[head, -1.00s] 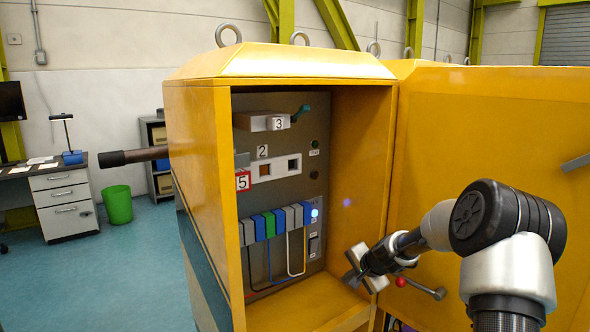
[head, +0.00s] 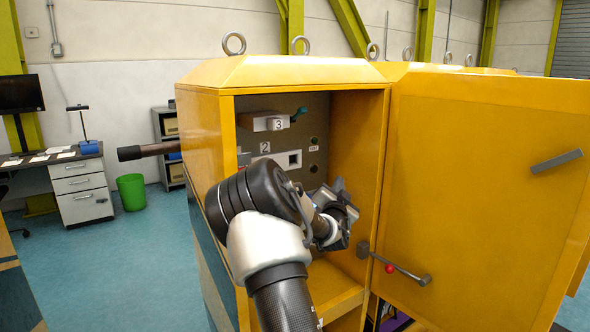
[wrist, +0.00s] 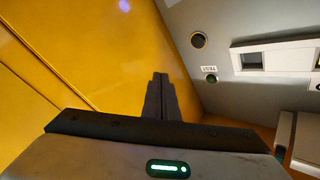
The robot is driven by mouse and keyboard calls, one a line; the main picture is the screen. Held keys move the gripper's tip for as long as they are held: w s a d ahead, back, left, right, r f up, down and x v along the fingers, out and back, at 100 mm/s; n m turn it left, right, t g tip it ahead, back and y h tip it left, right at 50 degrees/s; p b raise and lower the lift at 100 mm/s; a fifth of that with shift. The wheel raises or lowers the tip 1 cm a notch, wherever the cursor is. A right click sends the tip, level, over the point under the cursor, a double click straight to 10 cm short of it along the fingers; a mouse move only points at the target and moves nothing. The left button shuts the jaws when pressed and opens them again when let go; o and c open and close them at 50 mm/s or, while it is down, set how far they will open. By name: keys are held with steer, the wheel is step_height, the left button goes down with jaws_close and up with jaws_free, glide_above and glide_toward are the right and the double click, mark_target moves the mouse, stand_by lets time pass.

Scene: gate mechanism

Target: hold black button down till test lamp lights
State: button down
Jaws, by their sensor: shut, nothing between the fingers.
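The black button (head: 313,168) is a small round button on the grey panel inside the open yellow cabinet. In the wrist view the button (wrist: 198,40) sits at upper right, with a small label by it. The test lamp (head: 314,141) is a small dark green round above that label; in the wrist view the lamp (wrist: 211,78) looks unlit. My gripper (head: 341,186) is inside the cabinet opening, to the right of the button. In the wrist view its shut, empty fingers (wrist: 160,78) point toward the cabinet's yellow side wall, apart from the button.
A white socket strip (head: 293,159) and a block marked 3 (head: 268,122) project from the panel. My arm hides the lower panel.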

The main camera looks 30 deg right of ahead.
mark_target(314, 169)
steer(key=shift+a+r, duration=0.1)
steer(key=shift+r, duration=0.1)
steer(key=shift+w+a, duration=0.2)
steer(key=shift+w, duration=2.05)
steer(key=shift+w+a, duration=0.15)
steer(key=shift+w, duration=2.05)
steer(key=shift+f, duration=0.1)
